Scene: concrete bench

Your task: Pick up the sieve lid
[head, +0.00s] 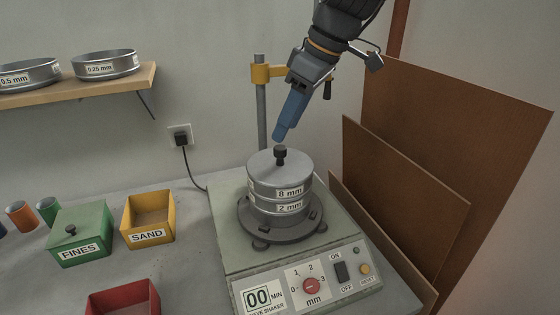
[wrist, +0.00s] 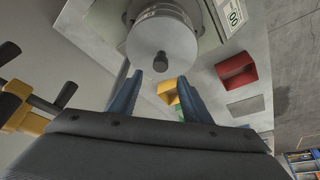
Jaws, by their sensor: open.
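The sieve lid (head: 266,161) is a grey metal disc with a dark knob (head: 280,155) on top. It sits on a stack of sieves labelled 8 mm (head: 290,192) and 2 mm (head: 290,207) on the shaker. My gripper (head: 279,138) has blue fingers and comes down from the upper right, its tips just above the knob in the head view. In the wrist view, the lid (wrist: 165,42) and its knob (wrist: 160,61) lie beyond and between the two spread fingers of my gripper (wrist: 154,84). The fingers are open and nothing is between them.
A post with a yellow clamp (head: 261,73) stands behind the stack, close to my arm. Brown boards (head: 400,190) lean at the right. A green FINES box (head: 80,233), a yellow SAND box (head: 148,216) and a red box (head: 123,298) are at the left. A shelf (head: 100,90) holds two sieves.

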